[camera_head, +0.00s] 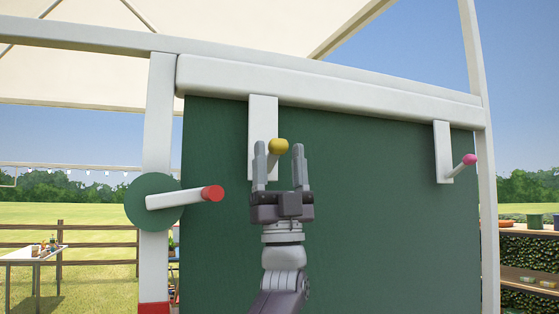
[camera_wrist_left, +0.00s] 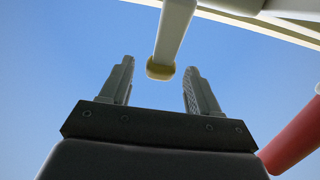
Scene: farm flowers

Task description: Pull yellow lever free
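The yellow lever (camera_head: 278,146) has a yellow knob on a white rod, standing out from a white vertical plate (camera_head: 262,112) on the green panel. In the left wrist view its yellow end (camera_wrist_left: 160,70) shows between and just beyond my fingertips. My left gripper (camera_head: 279,150) is open, its two fingers pointing up, one on each side of the knob. A gap shows between the knob and each finger, and nothing is held. My right gripper is in neither view.
A red-tipped white handle (camera_head: 212,193) on a green disc (camera_head: 150,203) stands out left of my gripper. A pink-tipped lever (camera_head: 469,160) is at the right. The green panel (camera_head: 390,220) hangs below a white beam (camera_head: 330,88). Shelves (camera_head: 530,240) stand far right.

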